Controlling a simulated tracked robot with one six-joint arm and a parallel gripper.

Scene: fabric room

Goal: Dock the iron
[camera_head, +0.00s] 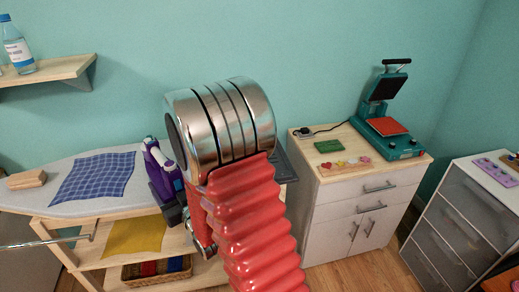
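The iron (167,170), purple with a pale handle, stands tilted up at the right part of the ironing board, just left of my arm. A dark stand (164,203) shows directly under and beside it. I cannot tell whether the iron is seated in this stand or only against it. My arm, a metal joint and red ribbed sleeve, fills the middle of the view and hides what is behind it. My gripper's fingers do not show.
A blue checked cloth (94,176) and a wooden block (27,179) lie on the ironing board (58,208). A yellow cloth (134,236) and a basket (157,270) are below. A white cabinet (347,216) with a teal heat press (392,137) stands right.

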